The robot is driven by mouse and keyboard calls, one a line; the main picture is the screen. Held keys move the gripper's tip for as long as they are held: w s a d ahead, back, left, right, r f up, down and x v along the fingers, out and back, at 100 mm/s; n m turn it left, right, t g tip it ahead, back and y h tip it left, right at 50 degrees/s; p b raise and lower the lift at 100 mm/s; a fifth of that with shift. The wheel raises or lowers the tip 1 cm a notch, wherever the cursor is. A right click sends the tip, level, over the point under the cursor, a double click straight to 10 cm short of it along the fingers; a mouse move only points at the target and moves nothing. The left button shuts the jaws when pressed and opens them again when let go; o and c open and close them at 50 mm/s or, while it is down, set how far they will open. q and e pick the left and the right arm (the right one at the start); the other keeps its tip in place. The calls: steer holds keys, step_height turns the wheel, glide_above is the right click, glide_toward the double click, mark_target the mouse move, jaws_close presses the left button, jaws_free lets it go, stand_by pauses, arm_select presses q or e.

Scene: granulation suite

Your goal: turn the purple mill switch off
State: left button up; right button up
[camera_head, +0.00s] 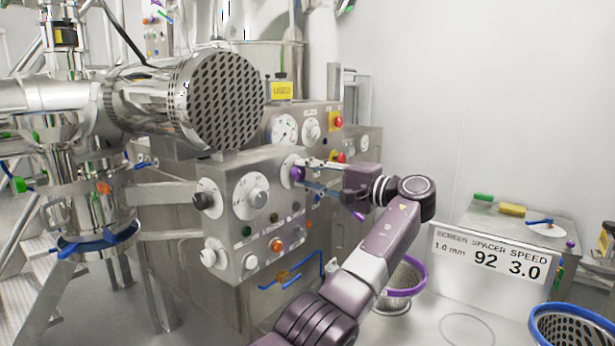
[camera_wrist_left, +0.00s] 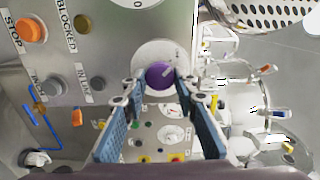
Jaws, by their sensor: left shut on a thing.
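The purple mill switch (camera_head: 297,174) is a round knob on a pale round dial plate at the upper right of the steel control box. In the left wrist view the purple knob (camera_wrist_left: 159,76) faces me, with a light pointer mark towards the plate's upper right. My left gripper (camera_head: 305,177) reaches the switch from the right. In the wrist view the left gripper's (camera_wrist_left: 159,82) blue-padded fingers are on either side of the knob, shut on it. The fingers hide part of the dial plate and its markings. My right gripper is not in view.
A grey knob (camera_head: 257,198) and an orange button (camera_head: 276,245) share the panel; the wrist view shows an orange STOP button (camera_wrist_left: 31,30). A perforated motor cover (camera_head: 222,100) stands above left. A purple-rimmed basket (camera_head: 408,291) and a sign (camera_head: 490,257) stand lower right.

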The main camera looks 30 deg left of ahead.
arm_select(q)
steer(key=shift+f, duration=0.1)
steer(key=o, duration=1.2)
steer(key=shift+c, duration=0.2)
steer(key=shift+d, duration=0.1)
steer(key=s+d, duration=0.1)
steer(key=d, duration=1)
steer(key=shift+d, duration=0.4)
